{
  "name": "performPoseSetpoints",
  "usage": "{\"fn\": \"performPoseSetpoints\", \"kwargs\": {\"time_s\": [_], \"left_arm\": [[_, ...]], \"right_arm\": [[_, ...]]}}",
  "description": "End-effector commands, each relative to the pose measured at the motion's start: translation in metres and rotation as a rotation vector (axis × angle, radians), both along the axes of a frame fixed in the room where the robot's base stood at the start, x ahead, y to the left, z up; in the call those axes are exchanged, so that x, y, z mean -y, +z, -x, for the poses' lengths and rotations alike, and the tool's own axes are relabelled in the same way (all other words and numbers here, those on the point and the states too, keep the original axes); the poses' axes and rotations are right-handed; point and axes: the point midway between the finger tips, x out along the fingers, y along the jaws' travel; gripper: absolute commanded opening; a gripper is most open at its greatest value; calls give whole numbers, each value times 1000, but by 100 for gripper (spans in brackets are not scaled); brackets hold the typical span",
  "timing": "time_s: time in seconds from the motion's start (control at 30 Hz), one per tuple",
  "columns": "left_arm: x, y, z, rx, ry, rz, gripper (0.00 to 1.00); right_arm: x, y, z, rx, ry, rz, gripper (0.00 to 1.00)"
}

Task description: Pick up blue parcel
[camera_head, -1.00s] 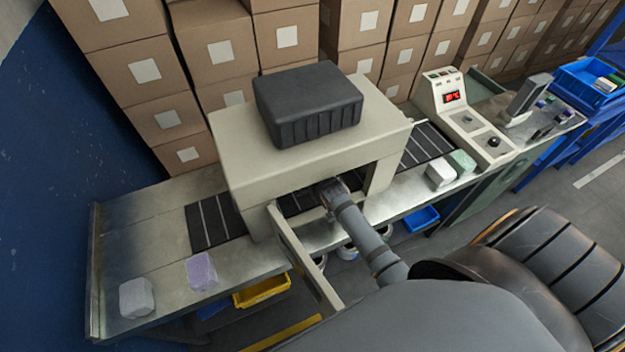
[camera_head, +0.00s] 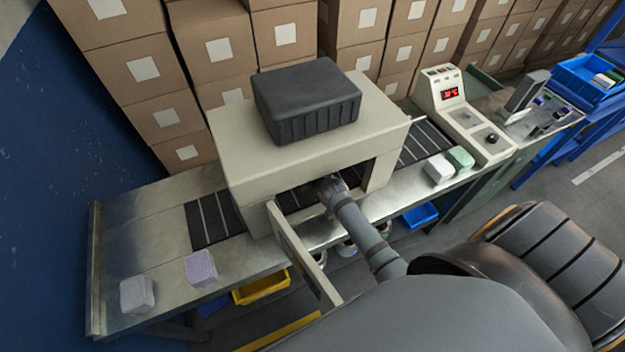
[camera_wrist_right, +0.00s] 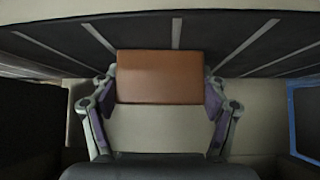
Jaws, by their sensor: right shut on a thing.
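My right gripper (camera_wrist_right: 160,90) is shut on an orange-brown block-shaped parcel (camera_wrist_right: 160,72), with one finger on each side of it. Striped belt shows beyond the parcel. In the head view my right arm reaches into the front opening of the beige wrapping machine (camera_head: 250,165), and its fingertips and the held parcel are hidden there. I see no clearly blue parcel in either view. My left gripper is not in view.
A grey-white parcel (camera_head: 136,294) and a lilac parcel (camera_head: 201,268) lie on the left metal table. A white parcel (camera_head: 438,168) and a green parcel (camera_head: 460,159) lie right of the machine. An open door panel (camera_head: 300,258) stands left of my arm.

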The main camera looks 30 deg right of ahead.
Motion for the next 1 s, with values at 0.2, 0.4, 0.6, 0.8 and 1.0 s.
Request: {"fn": "performPoseSetpoints", "kwargs": {"time_s": [0.2, 0.4, 0.6, 0.8, 1.0], "left_arm": [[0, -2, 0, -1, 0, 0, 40], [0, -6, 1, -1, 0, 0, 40], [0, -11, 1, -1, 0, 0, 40], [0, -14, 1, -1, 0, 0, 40], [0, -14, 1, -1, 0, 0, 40]], "right_arm": [[-2, 16, 15, 3, 0, 0, 35], [-9, 38, 62, 1, 1, 1, 35], [-16, 61, 106, 0, -1, -1, 35], [-20, 76, 132, 1, 0, 0, 35], [-21, 80, 137, 1, -1, 1, 35]]}}
